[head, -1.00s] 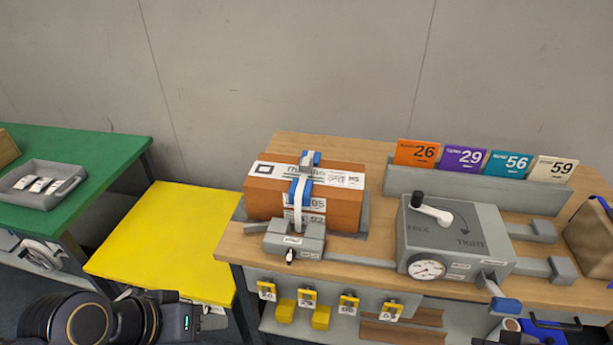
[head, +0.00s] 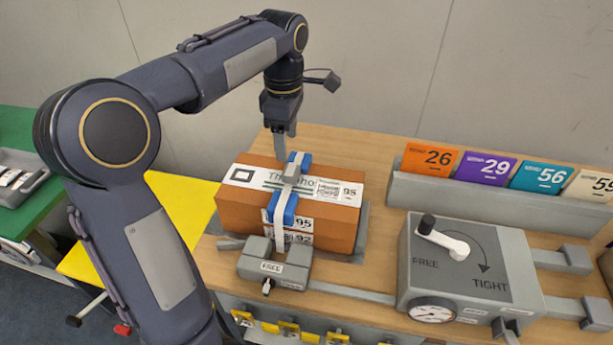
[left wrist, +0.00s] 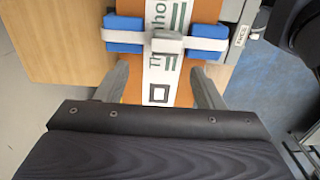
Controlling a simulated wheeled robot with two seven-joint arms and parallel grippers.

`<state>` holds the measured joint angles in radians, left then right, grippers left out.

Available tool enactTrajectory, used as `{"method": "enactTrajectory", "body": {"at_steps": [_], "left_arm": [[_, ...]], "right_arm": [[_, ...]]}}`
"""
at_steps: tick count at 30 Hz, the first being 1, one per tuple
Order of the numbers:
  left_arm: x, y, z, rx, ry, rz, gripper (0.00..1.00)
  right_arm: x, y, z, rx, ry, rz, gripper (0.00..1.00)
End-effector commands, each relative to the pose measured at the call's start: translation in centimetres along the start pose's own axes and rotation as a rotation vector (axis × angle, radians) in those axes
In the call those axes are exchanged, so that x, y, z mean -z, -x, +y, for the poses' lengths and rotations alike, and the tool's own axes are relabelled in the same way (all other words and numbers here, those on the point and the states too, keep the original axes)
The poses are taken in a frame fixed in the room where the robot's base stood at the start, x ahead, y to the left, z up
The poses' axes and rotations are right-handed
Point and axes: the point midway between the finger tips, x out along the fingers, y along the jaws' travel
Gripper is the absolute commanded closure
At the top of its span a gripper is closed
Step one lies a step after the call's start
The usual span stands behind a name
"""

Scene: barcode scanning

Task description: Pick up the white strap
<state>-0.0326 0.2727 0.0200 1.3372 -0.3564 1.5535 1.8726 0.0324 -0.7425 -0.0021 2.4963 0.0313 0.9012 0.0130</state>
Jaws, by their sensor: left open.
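A white strap (head: 281,238) runs over the top and down the front of an orange-brown box (head: 243,208). Blue pads sit under the strap at the box's edges, and a grey buckle (head: 292,173) sits on it on top. The strap (left wrist: 202,44) also crosses the upper part of the left wrist view, with the buckle (left wrist: 168,43) in its middle. My left gripper (head: 286,155) points down just above the back of the box, close to the strap, open and empty. Its two fingers (left wrist: 160,88) stand apart over the box in the left wrist view. My right gripper is out of view.
A grey clamp labelled FREE (head: 272,263) stands before the box. A grey tension unit (head: 465,265) with a white crank and dial stands to the right. Numbered cards stand in a grey rack (head: 480,197) behind it. A yellow table (head: 180,205) is at left.

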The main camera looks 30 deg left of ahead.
Motion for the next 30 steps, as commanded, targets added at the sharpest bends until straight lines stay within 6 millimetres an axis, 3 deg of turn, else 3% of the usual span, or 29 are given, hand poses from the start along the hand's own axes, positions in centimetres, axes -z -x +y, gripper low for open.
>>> {"method": "enactTrajectory", "body": {"at_steps": [15,24,30], "left_arm": [[-1.0,-6.6,-0.8,0.001,-0.003,-0.001,0.38],[-1.0,-7.0,-0.7,-0.001,-0.003,-0.002,0.38],[-1.0,-7.0,-0.7,-0.001,-0.003,-0.002,0.64]], "right_arm": [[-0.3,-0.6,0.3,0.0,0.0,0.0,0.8],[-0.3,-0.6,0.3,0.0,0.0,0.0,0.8],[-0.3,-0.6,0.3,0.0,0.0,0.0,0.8]]}}
